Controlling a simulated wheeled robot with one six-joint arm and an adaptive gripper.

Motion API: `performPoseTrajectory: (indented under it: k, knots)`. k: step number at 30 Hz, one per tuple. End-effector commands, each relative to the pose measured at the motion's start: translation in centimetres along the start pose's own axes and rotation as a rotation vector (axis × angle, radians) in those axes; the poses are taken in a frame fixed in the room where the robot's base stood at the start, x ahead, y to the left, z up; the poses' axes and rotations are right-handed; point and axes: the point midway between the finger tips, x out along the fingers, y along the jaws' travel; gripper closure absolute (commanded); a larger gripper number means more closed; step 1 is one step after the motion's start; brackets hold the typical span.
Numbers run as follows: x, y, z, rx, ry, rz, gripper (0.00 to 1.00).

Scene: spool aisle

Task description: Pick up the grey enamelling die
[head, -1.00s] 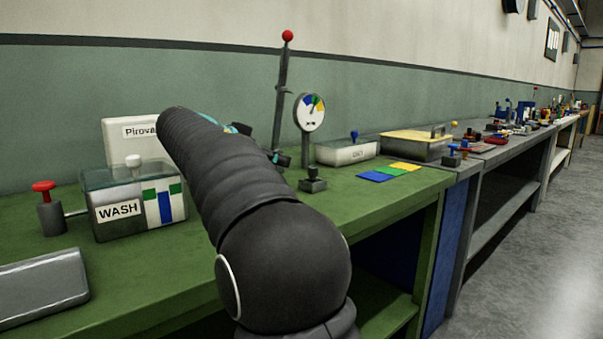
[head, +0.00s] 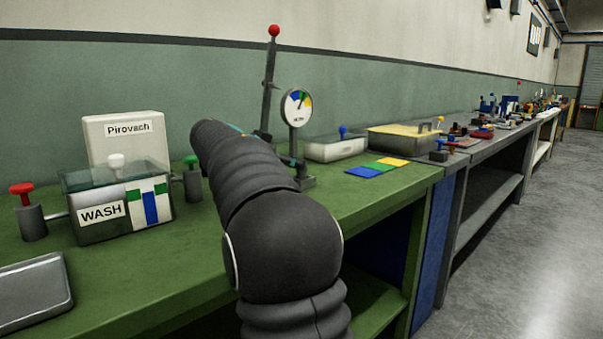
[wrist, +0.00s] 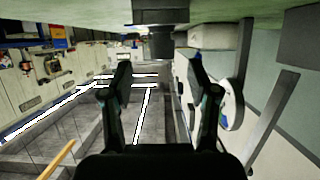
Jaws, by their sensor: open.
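The grey enamelling die (head: 304,181) looks like a small dark grey block with a narrower top. It stands on the green bench, in front of the round dial gauge. In the wrist view, which looks upside down, the die (wrist: 160,38) hangs from the bench surface at top centre, beyond the fingertips and in line with the gap between them. My gripper (wrist: 159,76) is open, its two fingers apart with nothing between them. In the head view my arm hides most of the gripper, which is close to the die's left.
The dial gauge (head: 298,107) and a red-tipped lever (head: 269,80) stand close behind the die. Colour swatches (head: 379,167) and a pale tray (head: 335,149) lie to its right. The WASH tank (head: 100,211) is at the left. The bench front (head: 200,262) is mostly clear.

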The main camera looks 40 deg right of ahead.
Motion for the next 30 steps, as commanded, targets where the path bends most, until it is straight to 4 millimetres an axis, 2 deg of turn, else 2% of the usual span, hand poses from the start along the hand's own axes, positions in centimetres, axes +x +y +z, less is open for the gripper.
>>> performPoseTrajectory:
  k: [7, 15, 22, 30]
  knots:
    - [3.4, -0.3, -0.3, -0.001, 0.0, 0.002, 0.4]
    - [3.8, -0.3, -0.2, -0.001, 0.0, -0.001, 0.4]
    - [3.8, -0.3, -0.2, -0.001, 0.0, -0.001, 0.98]
    - [3.8, -0.3, -0.2, 0.0, 0.0, -0.001, 1.0]
